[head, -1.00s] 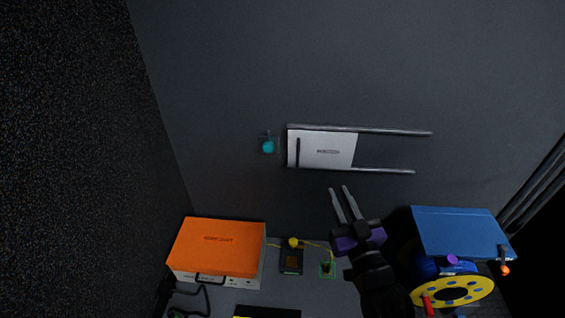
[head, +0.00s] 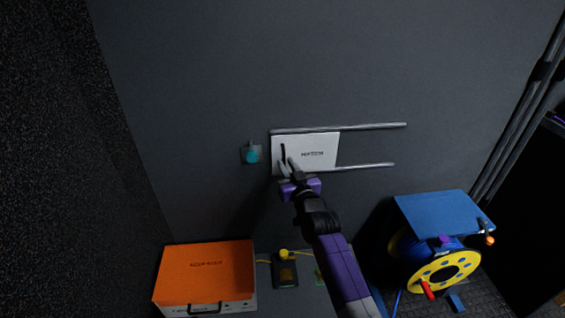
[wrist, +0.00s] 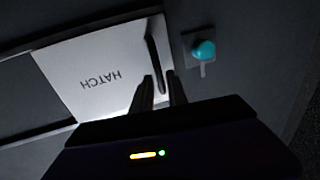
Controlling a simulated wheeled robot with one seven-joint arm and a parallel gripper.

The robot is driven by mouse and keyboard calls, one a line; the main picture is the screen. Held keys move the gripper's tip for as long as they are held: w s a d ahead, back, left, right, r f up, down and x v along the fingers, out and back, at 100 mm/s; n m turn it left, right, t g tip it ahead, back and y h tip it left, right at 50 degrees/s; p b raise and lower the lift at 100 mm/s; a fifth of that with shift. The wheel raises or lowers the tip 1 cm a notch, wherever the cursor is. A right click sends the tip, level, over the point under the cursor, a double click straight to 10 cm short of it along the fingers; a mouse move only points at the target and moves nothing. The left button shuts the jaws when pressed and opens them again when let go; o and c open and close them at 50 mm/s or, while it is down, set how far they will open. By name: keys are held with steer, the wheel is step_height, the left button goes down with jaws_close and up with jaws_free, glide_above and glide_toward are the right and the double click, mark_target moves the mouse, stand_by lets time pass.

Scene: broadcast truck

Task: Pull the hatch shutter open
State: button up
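The hatch shutter (head: 318,150) is a pale panel marked HATCH, set on the dark wall between two horizontal rails (head: 365,127). It sits at the left end of the rails. Its dark upright handle bar (head: 283,153) is near its left edge, and shows in the wrist view (wrist: 155,65). My gripper (head: 287,165) is in front of the shutter's lower left part, by the lower end of the handle. In the wrist view my two fingers (wrist: 160,92) are apart, with the handle's end close to their tips. I cannot tell whether they touch it.
A teal knob (head: 252,155) on a small plate is on the wall just left of the shutter. Below are an orange-topped case (head: 207,270), a small dark box with a yellow knob (head: 284,272), a blue panel (head: 445,222) and a yellow cable reel (head: 445,272). The wall right of the shutter is clear.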

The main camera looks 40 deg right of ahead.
mark_target(284, 160)
steer(key=shift+b+x, duration=0.35)
steer(key=shift+x, duration=1.4)
jaws_close()
